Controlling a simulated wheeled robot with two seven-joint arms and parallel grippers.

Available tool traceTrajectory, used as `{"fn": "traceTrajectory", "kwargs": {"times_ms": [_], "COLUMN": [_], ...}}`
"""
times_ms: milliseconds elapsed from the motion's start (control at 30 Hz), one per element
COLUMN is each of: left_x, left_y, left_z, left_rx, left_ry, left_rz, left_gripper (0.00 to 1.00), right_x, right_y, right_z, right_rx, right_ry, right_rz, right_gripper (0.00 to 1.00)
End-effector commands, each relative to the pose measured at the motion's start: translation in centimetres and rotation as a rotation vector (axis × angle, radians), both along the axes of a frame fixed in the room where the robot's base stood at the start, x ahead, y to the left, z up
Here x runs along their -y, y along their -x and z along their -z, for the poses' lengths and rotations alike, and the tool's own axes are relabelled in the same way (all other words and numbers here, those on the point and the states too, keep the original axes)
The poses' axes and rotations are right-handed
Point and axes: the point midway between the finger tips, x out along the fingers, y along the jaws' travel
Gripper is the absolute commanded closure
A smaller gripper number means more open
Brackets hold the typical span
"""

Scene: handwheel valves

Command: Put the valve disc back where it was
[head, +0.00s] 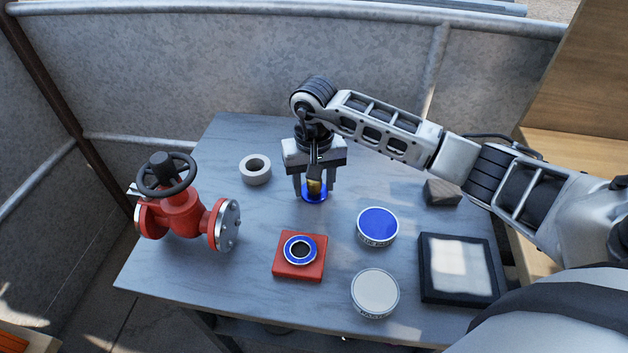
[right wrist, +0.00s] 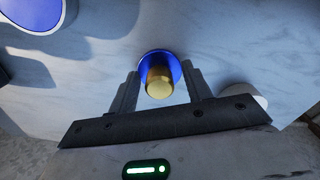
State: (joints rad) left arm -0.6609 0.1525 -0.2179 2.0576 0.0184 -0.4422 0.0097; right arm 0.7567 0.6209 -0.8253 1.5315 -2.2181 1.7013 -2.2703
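The valve disc (head: 314,196) is a blue round plate with a brass stem, at the back middle of the table. It also shows in the right wrist view, brass stem up (right wrist: 159,84). My right gripper (head: 314,184) points down over it, with one finger on each side of the stem. In the right wrist view the fingers (right wrist: 160,88) stand apart with gaps to the stem, so it is open. The disc looks flat on the table. A red square block (head: 285,270) with a blue-rimmed ring seat (head: 300,250) stands nearer the front. My left gripper is not in view.
A red handwheel valve (head: 182,215) stands at the left, a white ring (head: 255,170) behind it. Right of the red block are a blue-topped tin (head: 377,224), a cream-topped tin (head: 375,291) and a black-framed tray (head: 428,270). A dark block (head: 442,192) lies at the back right.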

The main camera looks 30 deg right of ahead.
Motion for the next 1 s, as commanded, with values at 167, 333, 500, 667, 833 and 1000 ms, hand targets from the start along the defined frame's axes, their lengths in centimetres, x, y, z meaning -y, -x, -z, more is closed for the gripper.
{"fn": "traceTrajectory", "kwargs": {"times_ms": [167,333,500,667,833,1000], "left_x": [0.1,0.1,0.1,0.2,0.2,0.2], "left_y": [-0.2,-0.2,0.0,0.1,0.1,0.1], "left_z": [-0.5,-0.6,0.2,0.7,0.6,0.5], "left_rx": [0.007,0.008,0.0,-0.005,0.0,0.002], "left_ry": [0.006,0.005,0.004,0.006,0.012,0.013], "left_rz": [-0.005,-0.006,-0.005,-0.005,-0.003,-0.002], "left_gripper": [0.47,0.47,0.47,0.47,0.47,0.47], "right_x": [0.0,0.0,0.1,0.0,0.0,0.0], "right_y": [0.1,-0.1,-0.1,-0.1,0.0,0.0], "right_z": [0.0,-1.0,-4.4,-8.0,-10.8,-12.1], "right_rx": [-0.002,0.002,0.006,0.005,0.002,-0.001], "right_ry": [0.0,0.001,0.002,0.001,0.0,0.001], "right_rz": [0.0,0.0,0.0,0.0,0.001,0.0], "right_gripper": [0.51,0.51,0.51,0.51,0.51,0.51]}}
